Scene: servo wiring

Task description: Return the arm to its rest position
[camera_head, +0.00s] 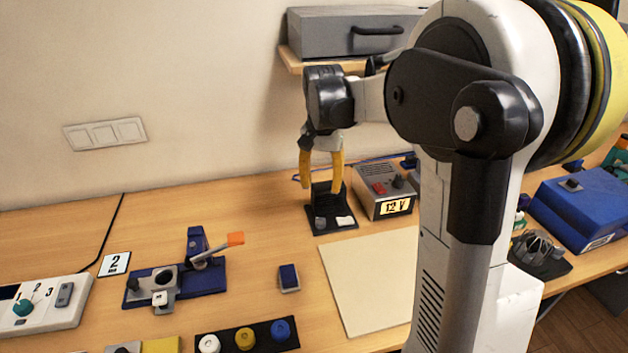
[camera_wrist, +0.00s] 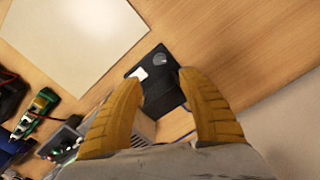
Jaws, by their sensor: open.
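My gripper (camera_head: 322,172) hangs from my arm with its yellow fingers pointing down over a small black stand (camera_head: 331,214) at the back of the workbench. The fingers are apart and nothing shows between them. In the wrist view my gripper (camera_wrist: 166,78) is also open, with the black stand (camera_wrist: 172,95) below and between the fingertips. The stand carries a white piece and a round grey piece. I cannot tell whether the fingertips touch the stand. My arm stretches across the right half of the head view and hides part of the bench.
A 12 V supply (camera_head: 386,191) stands right beside the stand. A pale mat (camera_head: 365,285) lies in front. A blue fixture with an orange-tipped lever (camera_head: 205,277) sits left. A grey case (camera_head: 340,32) rests on a wall shelf (camera_head: 292,60). A blue box (camera_head: 585,205) is at right.

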